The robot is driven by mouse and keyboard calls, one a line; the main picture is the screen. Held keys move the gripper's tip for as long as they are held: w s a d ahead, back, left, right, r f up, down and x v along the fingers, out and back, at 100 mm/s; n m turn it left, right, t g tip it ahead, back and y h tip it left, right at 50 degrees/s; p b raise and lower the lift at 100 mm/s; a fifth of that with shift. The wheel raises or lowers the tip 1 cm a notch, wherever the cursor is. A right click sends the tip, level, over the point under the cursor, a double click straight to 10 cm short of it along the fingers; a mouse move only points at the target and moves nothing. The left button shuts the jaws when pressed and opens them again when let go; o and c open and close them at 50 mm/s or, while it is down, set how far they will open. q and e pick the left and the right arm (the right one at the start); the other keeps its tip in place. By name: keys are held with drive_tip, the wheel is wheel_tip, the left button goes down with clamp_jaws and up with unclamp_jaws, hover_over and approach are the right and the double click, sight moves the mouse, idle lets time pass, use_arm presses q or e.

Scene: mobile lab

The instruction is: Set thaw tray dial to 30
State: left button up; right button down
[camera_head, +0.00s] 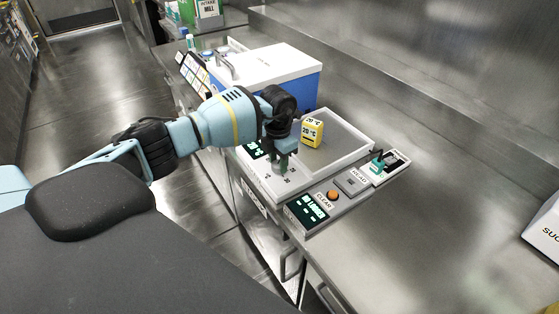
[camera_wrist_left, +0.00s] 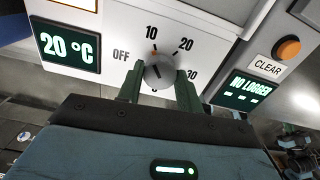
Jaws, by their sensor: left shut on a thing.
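The thaw tray (camera_head: 350,150) sits on the steel counter, with a white front panel. Its dial (camera_wrist_left: 160,73) is a grey round knob in the left wrist view, marked OFF, 10, 20 and 30. An orange mark at the knob's upper edge lies just below the 10. The tray's display (camera_wrist_left: 68,46) reads 20 °C. My left gripper (camera_head: 283,160) reaches down to the panel and is shut on the dial, with its green fingers (camera_wrist_left: 160,88) on either side of the knob. In the head view the gripper hides the dial.
A yellow box (camera_head: 312,132) marked 20 °C stands in the tray. To the right is a unit with a NO LOGGER display (camera_head: 308,207), an orange CLEAR button (camera_head: 332,195) and a teal item (camera_head: 377,163). A blue-and-white box (camera_head: 295,87) stands behind.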

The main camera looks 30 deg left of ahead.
use_arm(q)
drive_tip(key=m+b, duration=0.1)
drive_tip(key=m, duration=0.5)
drive_tip(key=m+b, duration=0.2)
drive_tip(key=m, duration=0.4)
drive_tip(key=shift+f+m, duration=0.1)
drive_tip(key=shift+m, duration=0.2)
drive_tip(key=m+b, duration=0.1)
drive_tip(key=m, duration=0.2)
drive_tip(key=shift+m, duration=0.4)
drive_tip(key=m+b, duration=0.1)
drive_tip(key=m, duration=0.2)
drive_tip(key=shift+m, duration=0.3)
drive_tip(key=m+b, duration=0.1)
drive_tip(key=m, duration=0.2)
drive_tip(key=shift+m, duration=1.2)
use_arm(e)
drive_tip(key=s+f+g, duration=0.1)
drive_tip(key=s+f, duration=0.3)
drive_tip(key=f, duration=0.3)
drive_tip(key=shift+a+f, duration=0.2)
drive_tip(key=shift+f, duration=0.1)
use_arm(q)
drive_tip(key=shift+b, duration=0.3)
drive_tip(key=o, duration=1)
use_arm(e)
drive_tip(key=shift+f, duration=0.1)
